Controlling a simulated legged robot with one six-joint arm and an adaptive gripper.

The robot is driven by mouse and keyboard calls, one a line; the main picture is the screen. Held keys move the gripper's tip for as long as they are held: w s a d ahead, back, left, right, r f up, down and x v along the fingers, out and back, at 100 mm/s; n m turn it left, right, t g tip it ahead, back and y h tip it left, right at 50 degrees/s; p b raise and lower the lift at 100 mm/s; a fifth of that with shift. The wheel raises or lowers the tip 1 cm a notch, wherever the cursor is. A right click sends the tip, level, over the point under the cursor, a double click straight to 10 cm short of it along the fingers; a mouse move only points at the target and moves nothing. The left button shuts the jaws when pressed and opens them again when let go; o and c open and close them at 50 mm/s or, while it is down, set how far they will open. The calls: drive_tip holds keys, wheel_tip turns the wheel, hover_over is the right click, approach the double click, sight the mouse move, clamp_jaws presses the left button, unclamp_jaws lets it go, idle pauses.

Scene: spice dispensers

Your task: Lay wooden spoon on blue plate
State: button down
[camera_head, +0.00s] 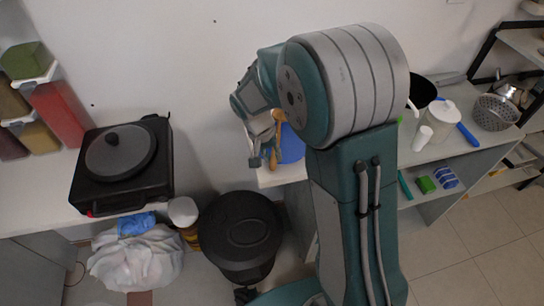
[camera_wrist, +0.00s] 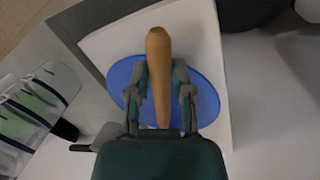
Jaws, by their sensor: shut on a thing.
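The wooden spoon (camera_wrist: 158,62) is held between the two fingers of my gripper (camera_wrist: 160,88) in the wrist view. The blue plate (camera_wrist: 206,100) lies behind the spoon in that view, on a white counter surface. In the head view the spoon (camera_head: 276,140) is a small brown piece at my gripper (camera_head: 264,150). The blue plate (camera_head: 292,146) shows there just right of the gripper, partly hidden by my arm. I cannot tell whether the spoon touches the plate.
A black cooker (camera_head: 121,165) stands on the left counter. A black bin (camera_head: 240,235) stands on the floor between the counters. On the right counter are a white jar (camera_head: 441,118) and a colander (camera_head: 493,112). Spice dispensers (camera_head: 55,105) are at the far left.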

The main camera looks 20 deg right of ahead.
drive_tip(key=shift+d+f, duration=0.4)
drive_tip(key=shift+d, duration=0.65)
drive_tip(key=c, duration=0.6)
unclamp_jaws()
drive_tip(key=shift+a, duration=0.15)
drive_tip(key=shift+o, duration=0.4)
drive_tip(key=shift+a, duration=0.65)
drive_tip(key=shift+d, duration=0.25)
drive_tip(key=shift+d+r, duration=0.1)
drive_tip(key=shift+r, duration=0.3)
drive_tip(key=v, duration=1.1)
drive_tip(key=s+d+r+n+t+y, duration=0.1)
drive_tip(key=s+d+r+n+t, duration=0.1)
drive_tip(key=s, duration=0.8)
drive_tip(key=s+d+r+n+t+y, duration=0.2)
drive_tip(key=s+r, duration=0.4)
drive_tip(key=s, duration=0.4)
drive_tip(key=d+t, duration=0.1)
drive_tip(key=t, duration=0.1)
drive_tip(key=shift+s+d+r+t, duration=0.2)
drive_tip(key=shift+s+r+t, duration=0.1)
drive_tip(key=shift+s+r, duration=0.1)
